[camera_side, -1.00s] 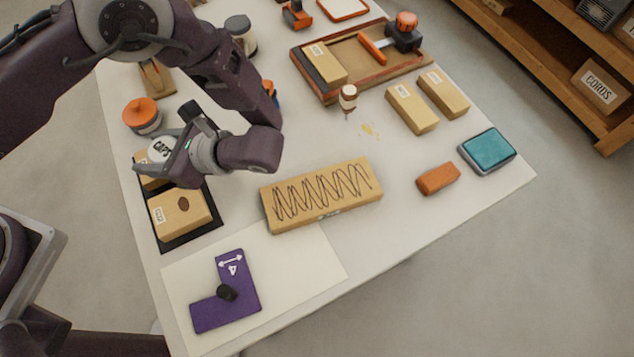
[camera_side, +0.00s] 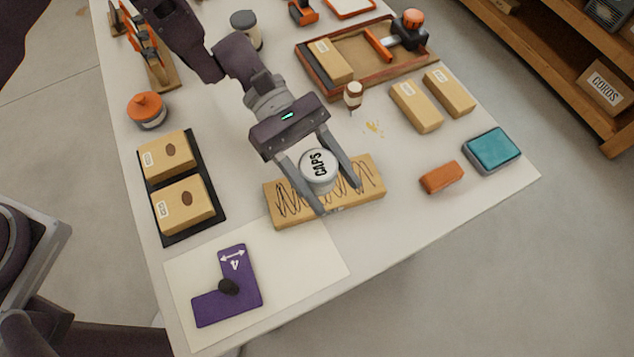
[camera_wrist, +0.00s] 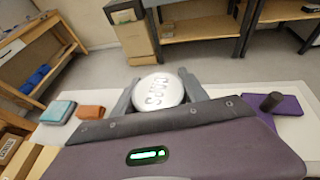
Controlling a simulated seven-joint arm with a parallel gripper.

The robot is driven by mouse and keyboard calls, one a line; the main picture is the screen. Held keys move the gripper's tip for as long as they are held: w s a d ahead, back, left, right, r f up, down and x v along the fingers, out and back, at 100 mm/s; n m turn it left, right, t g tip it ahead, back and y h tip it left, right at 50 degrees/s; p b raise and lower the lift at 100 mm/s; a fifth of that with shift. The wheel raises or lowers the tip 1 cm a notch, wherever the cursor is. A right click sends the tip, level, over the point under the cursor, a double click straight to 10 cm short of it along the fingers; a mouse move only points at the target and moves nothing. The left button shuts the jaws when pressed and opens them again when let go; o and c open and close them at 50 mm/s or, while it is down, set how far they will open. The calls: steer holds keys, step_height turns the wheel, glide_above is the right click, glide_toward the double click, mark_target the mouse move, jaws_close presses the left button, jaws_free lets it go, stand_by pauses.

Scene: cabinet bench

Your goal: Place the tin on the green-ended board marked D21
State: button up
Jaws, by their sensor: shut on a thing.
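The tin (camera_side: 319,168), white with a lid lettered CAPS, is between the fingers of my gripper (camera_side: 338,197), which is shut on it. In the wrist view the tin (camera_wrist: 158,90) fills the gap between the fingers. It is over a tan board with dark zigzag scribble (camera_side: 283,205); I cannot tell whether it touches. Two tan boards with dark oval spots, an upper one (camera_side: 168,158) and a lower one (camera_side: 180,207), lie in a black tray (camera_side: 212,190). No green end or readable D21 mark shows; the board labels are too small to read.
Two plain labelled boards (camera_side: 415,107) (camera_side: 450,92) lie right of a small bottle (camera_side: 353,95). An orange block (camera_side: 441,177) and teal box (camera_side: 492,148) are at right. A purple angle piece (camera_side: 240,270) lies on the pale sheet (camera_side: 300,265). An orange-lidded jar (camera_side: 147,112) stands at left.

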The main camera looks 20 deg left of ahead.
mark_target(336, 196)
steer(key=w+f, duration=0.1)
steer(key=f, duration=0.2)
steer(key=w+f+n+t, duration=0.1)
steer(key=f, duration=0.2)
steer(key=w+f+n+t+h, duration=0.1)
steer(key=w+f, duration=0.1)
steer(key=f, duration=0.1)
steer(key=shift+d+f, duration=0.25)
steer(key=shift+f, duration=0.1)
steer(key=o, duration=1.4)
steer(key=shift+o, duration=0.2)
steer(key=shift+a, duration=0.1)
steer(key=v, duration=1.2)
